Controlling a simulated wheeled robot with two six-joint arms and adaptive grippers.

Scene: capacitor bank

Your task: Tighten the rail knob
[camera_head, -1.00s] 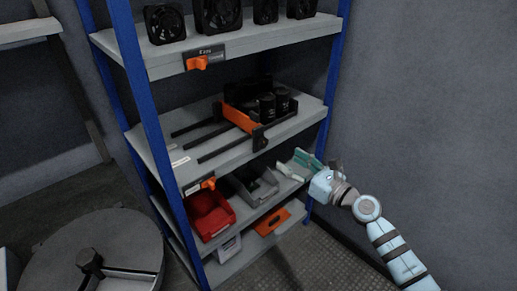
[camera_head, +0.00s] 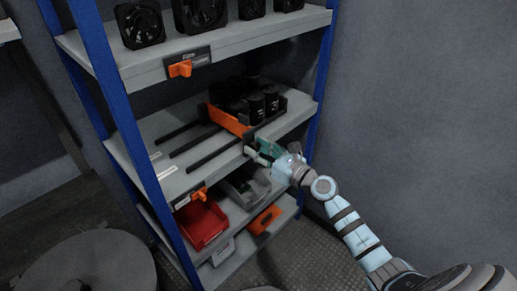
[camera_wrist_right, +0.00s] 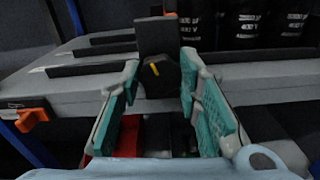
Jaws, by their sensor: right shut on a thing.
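The rail knob (camera_wrist_right: 157,78) is black with a yellow mark and sits at the shelf's front edge, below a black upright block (camera_wrist_right: 158,36). My right gripper (camera_head: 258,152) is at the front of the middle shelf. In the head view the gripper largely hides the knob. My left gripper is not in view.
An orange-fronted carrier (camera_head: 228,121) holds several black capacitors (camera_head: 256,106) on the middle shelf, beside dark rails (camera_head: 190,143). Below are a red bin (camera_head: 201,225) and a grey bin (camera_head: 246,187). A blue post (camera_head: 322,85) stands close right of the gripper.

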